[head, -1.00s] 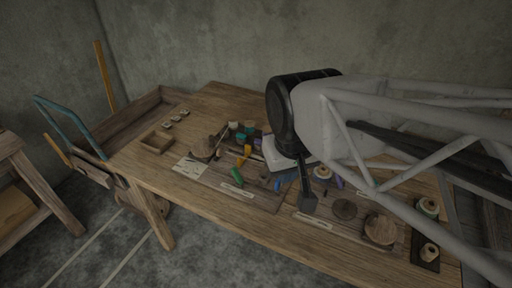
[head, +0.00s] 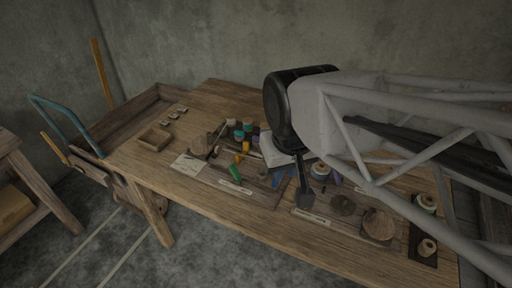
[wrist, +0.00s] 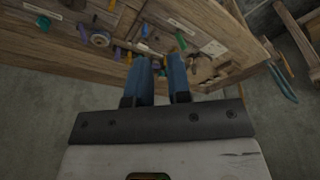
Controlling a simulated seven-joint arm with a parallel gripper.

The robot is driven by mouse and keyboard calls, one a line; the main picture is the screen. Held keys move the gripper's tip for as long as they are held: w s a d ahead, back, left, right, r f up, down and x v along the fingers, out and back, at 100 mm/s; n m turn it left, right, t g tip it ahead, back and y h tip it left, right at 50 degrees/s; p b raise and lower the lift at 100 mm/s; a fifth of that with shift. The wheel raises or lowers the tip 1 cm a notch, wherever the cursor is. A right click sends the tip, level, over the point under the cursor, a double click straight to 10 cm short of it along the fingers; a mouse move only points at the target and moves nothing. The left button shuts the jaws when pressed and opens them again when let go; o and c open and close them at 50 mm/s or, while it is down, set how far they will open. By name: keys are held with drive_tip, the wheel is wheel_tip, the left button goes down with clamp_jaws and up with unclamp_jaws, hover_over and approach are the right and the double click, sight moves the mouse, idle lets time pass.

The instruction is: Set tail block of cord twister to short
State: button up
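I cannot single out the cord twister or its tail block with certainty. Two labelled wooden boards lie on the bench: a left board (head: 262,197) with green and yellow pieces, and a right board (head: 322,222) with dark round discs. My gripper (head: 305,202) appears in the head view as a dark finger over the right board's left end, by its white label (head: 311,217). In the wrist view my gripper (wrist: 160,58) shows two blue fingers apart, with nothing visible between them. The bench edge and small coloured pieces lie beyond the fingertips.
Spools (head: 426,203) stand at the bench's right end. A wooden tray (head: 155,139) and a paper sheet (head: 188,166) lie on the left. The front strip of the bench (head: 225,208) is clear.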

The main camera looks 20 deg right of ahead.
drive_tip(key=o, duration=0.4)
drive_tip(key=shift+w+d+f, duration=0.1)
drive_tip(key=shift+w+f, duration=0.1)
drive_tip(key=shift+w, duration=0.25)
drive_tip(key=shift+c, duration=0.2)
drive_tip(key=w+d+f+m+g, duration=0.1)
drive_tip(key=w+d+f+m, duration=0.1)
drive_tip(key=w+f, duration=0.4)
drive_tip(key=w+d+f+m, duration=0.3)
drive_tip(key=w+f, duration=0.4)
drive_tip(key=f, duration=0.1)
drive_tip(key=w+d+f+m+g, duration=0.1)
drive_tip(key=w+d+f+m, duration=0.2)
drive_tip(key=w+f, duration=0.3)
drive_tip(key=shift+w+f+g, duration=0.15)
drive_tip(key=shift+w+f, duration=0.05)
drive_tip(key=shift+f, duration=0.25)
drive_tip(key=shift+w+f+g, duration=0.15)
drive_tip(key=shift+w+f, duration=0.05)
drive_tip(key=shift+f, duration=0.25)
drive_tip(key=shift+w+d+f+m, duration=0.2)
drive_tip(key=shift+f+m, duration=0.2)
drive_tip(key=shift+f, duration=0.15)
drive_tip(key=shift+f, duration=0.1)
drive_tip(key=shift+f, duration=3.75)
clamp_jaws()
